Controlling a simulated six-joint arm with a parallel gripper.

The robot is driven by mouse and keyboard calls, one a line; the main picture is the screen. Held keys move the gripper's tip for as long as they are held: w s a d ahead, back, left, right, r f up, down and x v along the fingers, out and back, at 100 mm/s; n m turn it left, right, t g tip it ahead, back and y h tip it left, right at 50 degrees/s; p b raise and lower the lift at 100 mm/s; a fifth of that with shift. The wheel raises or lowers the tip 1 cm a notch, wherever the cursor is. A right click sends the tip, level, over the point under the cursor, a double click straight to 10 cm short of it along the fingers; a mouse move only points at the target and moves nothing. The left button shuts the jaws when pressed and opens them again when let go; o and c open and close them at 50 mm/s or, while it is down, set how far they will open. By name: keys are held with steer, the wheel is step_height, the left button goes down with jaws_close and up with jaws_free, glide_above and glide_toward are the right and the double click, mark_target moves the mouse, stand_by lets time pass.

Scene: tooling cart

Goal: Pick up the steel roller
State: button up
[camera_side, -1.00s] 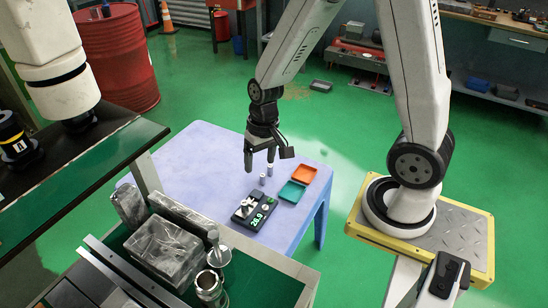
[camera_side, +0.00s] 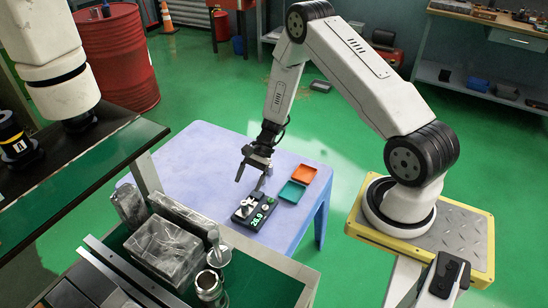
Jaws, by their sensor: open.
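My gripper (camera_side: 249,184) is over the lavender table, tilted, with its two fingers apart and pointing down and to the left. Its right finger comes down just behind a black device (camera_side: 254,218) with green lit digits and pale metal parts on top. I cannot make out the steel roller clearly; the spot where small upright metal cylinders showed earlier is now covered by or merged with the right finger. I cannot tell whether the finger touches anything there.
An orange tray (camera_side: 304,173) and a teal tray (camera_side: 291,192) lie to the right of my gripper on the lavender table (camera_side: 195,160). A cart with metal blocks (camera_side: 163,250) and a steel cup (camera_side: 209,285) stands in front. The table's left part is clear.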

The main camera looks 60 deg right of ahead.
mark_target(247, 202)
steer(key=d+f+m+t, duration=0.2)
steer(key=f+m, duration=0.1)
steer(key=f, duration=0.1)
steer(key=d+f+m+t+y, duration=0.1)
steer(key=d+f+m+t, duration=0.1)
steer(key=f+m, duration=0.1)
steer(key=w+d+f+m+t+y, duration=0.1)
steer(key=d+f+m+t, duration=0.1)
steer(key=f, duration=0.3)
steer(key=shift+f+m+t, duration=0.4)
steer(key=shift+m+t, duration=0.2)
steer(key=shift+s+d+f+m+t, duration=0.1)
steer(key=shift+d+f+m+t, duration=0.05)
steer(key=shift+f+m+t, duration=0.2)
steer(key=shift+x, duration=3.9)
jaws_close()
